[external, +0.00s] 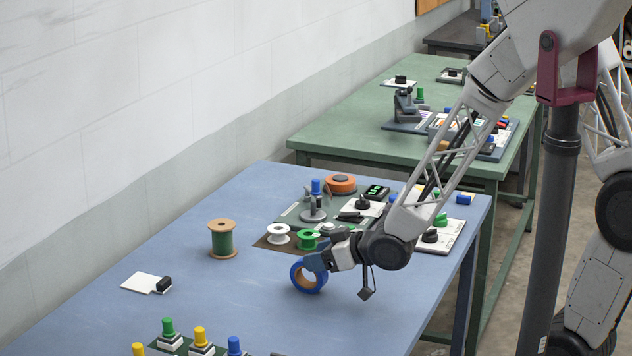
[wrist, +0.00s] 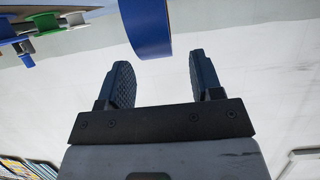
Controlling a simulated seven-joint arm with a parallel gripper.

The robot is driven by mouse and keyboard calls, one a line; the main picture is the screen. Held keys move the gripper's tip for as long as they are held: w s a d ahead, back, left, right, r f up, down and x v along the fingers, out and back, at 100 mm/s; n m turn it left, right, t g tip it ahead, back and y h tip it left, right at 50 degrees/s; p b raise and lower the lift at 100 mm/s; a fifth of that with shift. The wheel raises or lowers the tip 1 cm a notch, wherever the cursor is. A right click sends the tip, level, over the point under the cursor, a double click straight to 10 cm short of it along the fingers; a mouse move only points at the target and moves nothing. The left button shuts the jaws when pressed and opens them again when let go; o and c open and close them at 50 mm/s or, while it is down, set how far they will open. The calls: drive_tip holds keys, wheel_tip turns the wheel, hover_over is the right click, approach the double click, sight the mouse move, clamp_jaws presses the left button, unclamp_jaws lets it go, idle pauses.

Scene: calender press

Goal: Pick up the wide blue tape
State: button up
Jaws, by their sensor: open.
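The wide blue tape (external: 295,276) is a blue roll with a brown core, standing on its edge on the blue table, its hole turned towards the external camera. In the wrist view the tape (wrist: 147,25) shows large at the top centre, just beyond the fingertips and nearer the left finger. My gripper (external: 317,262) is at the tape's upper right side in the external view, held low and nearly level. In the wrist view my gripper (wrist: 159,60) is open, with nothing between its pads. Whether a finger touches the tape cannot be told.
A white spool (external: 279,234), a green spool (external: 307,239) and an orange roll (external: 340,184) stand behind the tape. A tall green spool (external: 222,240) stands to the left. Button blocks (external: 199,340) line the front. The blue table (external: 240,295) is clear left of the tape.

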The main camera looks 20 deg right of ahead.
drive_tip(key=shift+x, duration=1.95)
drive_tip(key=c, duration=1)
drive_tip(key=shift+r, duration=0.15)
drive_tip(key=shift+r, duration=0.8)
drive_tip(key=shift+s+d+r, duration=0.1)
drive_tip(key=shift+s+r, duration=0.1)
drive_tip(key=shift+r, duration=0.75)
drive_tip(key=s+d+r, duration=0.1)
drive_tip(key=s+d, duration=0.7)
drive_tip(key=s, duration=0.5)
drive_tip(key=shift+s, duration=0.2)
drive_tip(key=shift+r, duration=0.15)
